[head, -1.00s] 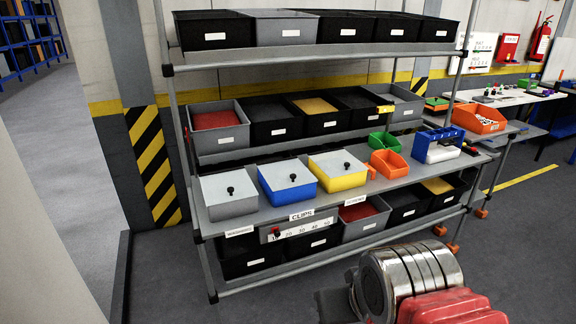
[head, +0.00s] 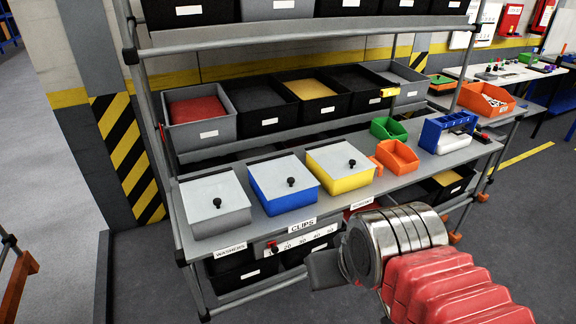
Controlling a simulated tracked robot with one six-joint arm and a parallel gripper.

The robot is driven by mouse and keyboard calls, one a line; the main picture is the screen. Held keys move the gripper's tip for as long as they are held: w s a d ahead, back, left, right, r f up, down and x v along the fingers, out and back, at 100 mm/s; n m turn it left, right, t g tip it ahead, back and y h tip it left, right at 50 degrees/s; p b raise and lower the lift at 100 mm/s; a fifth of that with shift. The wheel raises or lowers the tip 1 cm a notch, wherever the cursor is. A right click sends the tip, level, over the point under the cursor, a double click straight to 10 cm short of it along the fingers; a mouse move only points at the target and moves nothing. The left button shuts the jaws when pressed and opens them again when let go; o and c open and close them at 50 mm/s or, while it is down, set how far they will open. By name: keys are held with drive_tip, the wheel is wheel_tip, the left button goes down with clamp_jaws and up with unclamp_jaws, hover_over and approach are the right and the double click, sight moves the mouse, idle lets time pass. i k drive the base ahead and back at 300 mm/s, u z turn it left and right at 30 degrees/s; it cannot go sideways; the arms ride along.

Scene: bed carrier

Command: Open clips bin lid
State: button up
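Three lidded bins stand in a row on the middle shelf in the head view: a grey bin (head: 214,205), a blue bin (head: 282,184) and a yellow bin (head: 341,166). The CLIPS label (head: 302,224) is on the shelf edge in front of the blue bin, and the blue bin's knob (head: 291,182) is free. My gripper (head: 322,270) shows as a dark grey part at the end of my arm, in front of the shelf, below and right of the blue bin, apart from it. Its fingers are not clear.
Small green (head: 388,129) and orange (head: 397,157) open bins stand right of the yellow bin, with a blue holder (head: 448,134) beyond. An upper shelf (head: 300,37) overhangs behind. A rack post (head: 160,150) stands at the left.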

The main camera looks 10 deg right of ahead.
sight(290, 181)
drive_tip(key=i, duration=1.25)
drive_tip(key=u, duration=1)
